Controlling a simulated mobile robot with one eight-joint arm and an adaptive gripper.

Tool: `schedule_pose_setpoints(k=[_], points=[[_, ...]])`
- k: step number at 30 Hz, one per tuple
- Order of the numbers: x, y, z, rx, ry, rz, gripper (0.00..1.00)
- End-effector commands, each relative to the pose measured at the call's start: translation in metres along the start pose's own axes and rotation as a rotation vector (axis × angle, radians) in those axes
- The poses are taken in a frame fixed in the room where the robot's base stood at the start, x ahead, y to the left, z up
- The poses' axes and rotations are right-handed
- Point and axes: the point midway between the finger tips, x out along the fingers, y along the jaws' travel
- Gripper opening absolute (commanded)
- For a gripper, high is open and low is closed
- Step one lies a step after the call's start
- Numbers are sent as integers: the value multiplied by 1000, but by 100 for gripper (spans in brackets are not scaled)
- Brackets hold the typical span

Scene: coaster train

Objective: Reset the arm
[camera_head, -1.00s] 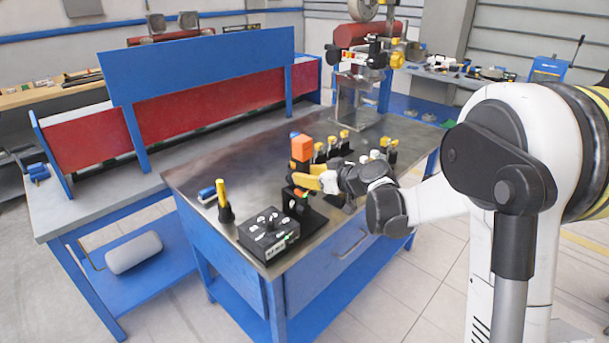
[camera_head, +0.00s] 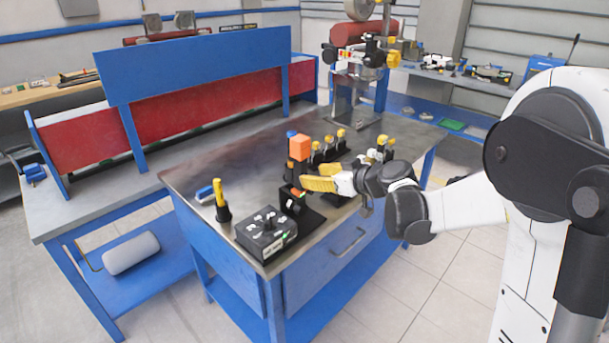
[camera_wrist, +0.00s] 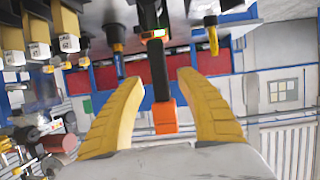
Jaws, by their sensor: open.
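My gripper (camera_head: 318,181) has yellow fingers and reaches in over the front right part of the metal-topped workbench (camera_head: 225,165). An orange block (camera_head: 300,147) tops a dark upright piece just behind the fingers. In the wrist view my gripper (camera_wrist: 158,105) is open, with its two yellow fingers spread apart. The orange block (camera_wrist: 165,116) shows in the gap between them, at the end of a dark bar. I see nothing held; the exact distance from fingers to block cannot be told.
A dark box with knobs (camera_head: 266,233) sits at the bench's front corner. A yellow-handled tool (camera_head: 220,200) stands to its left, beside a blue item (camera_head: 204,193). Several yellow-topped tools (camera_head: 328,145) stand behind my gripper. The bench's left rear top is clear.

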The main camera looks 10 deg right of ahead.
Motion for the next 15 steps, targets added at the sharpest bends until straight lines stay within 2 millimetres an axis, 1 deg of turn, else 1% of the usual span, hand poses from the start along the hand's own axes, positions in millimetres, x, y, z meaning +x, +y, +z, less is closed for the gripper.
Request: schedule_pose_setpoints(k=[1,6,11,14,15], points=[[-13,1,0,1,0,4,44],[-45,1,0,1,1,2,44],[-61,-1,0,3,-3,1,44],[-70,-14,0,23,-37,-3,44],[-74,-24,1,40,-65,-3,44]])
